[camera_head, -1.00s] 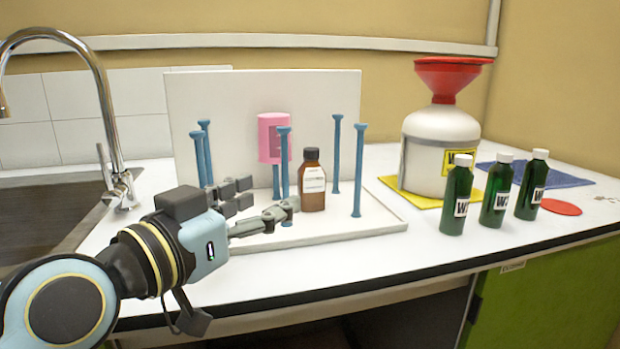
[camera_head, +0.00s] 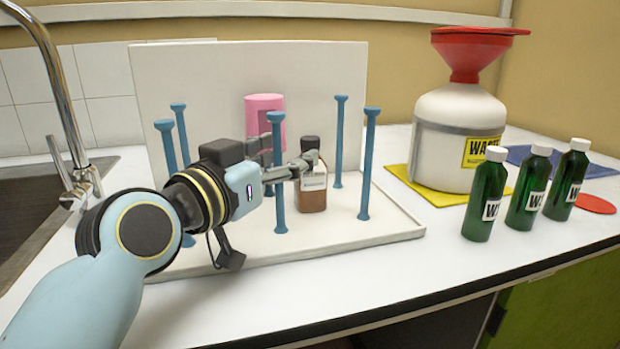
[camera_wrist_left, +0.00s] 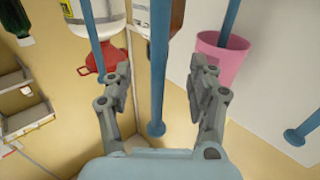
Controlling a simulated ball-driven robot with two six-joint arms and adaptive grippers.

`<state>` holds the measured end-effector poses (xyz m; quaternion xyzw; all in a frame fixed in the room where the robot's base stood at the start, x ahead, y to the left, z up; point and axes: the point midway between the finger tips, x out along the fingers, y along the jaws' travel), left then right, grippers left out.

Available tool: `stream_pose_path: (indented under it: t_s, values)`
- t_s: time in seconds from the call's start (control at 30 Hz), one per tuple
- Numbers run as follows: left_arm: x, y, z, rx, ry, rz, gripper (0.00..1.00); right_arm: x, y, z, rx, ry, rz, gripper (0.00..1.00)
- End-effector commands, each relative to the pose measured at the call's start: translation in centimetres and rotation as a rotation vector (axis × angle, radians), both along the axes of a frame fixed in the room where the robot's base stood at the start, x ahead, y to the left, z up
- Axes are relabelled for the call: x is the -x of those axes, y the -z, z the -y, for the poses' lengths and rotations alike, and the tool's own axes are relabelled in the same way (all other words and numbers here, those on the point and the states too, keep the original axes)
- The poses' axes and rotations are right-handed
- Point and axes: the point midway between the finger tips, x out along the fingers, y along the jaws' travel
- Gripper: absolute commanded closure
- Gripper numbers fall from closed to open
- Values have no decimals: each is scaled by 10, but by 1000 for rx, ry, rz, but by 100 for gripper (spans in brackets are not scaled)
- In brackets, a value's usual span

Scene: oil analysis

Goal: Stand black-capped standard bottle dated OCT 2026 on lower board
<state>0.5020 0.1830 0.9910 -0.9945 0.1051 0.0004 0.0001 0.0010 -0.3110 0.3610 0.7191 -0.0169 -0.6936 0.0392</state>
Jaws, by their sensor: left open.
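A brown bottle with a black cap (camera_head: 312,195) and a white label stands upright on the white lower board (camera_head: 385,233). The label's date is too small to read. My left gripper (camera_head: 296,160) is open, its fingers at the height of the bottle's shoulder and overlapping its left side; I cannot tell whether they touch. In the left wrist view a blue post lies across the gap between the open fingers (camera_wrist_left: 160,75), and part of the brown bottle (camera_wrist_left: 170,18) shows beyond it. My right gripper is not in view.
Several blue posts (camera_head: 367,165) rise from the board near the bottle. A pink cup (camera_head: 265,112) is against the white back panel (camera_head: 205,85). A white container with a red funnel (camera_head: 450,140) and three green bottles (camera_head: 482,205) stand right. A sink (camera_head: 20,200) is left.

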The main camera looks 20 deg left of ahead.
Motion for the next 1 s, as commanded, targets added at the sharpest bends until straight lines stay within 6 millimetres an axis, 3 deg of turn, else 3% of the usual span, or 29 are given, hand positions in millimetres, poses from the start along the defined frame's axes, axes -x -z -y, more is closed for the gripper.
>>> stream_pose_path:
  t_s: [0.3, 0.6, 1.0]
  values:
    - [-43, -2, 12, 1, 0, 2, 42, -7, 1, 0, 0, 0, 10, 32]
    - [-48, -2, 13, 1, -1, 0, 43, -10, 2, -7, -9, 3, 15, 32]
    - [-48, -1, 13, 1, -1, 0, 95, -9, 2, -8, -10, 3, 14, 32]
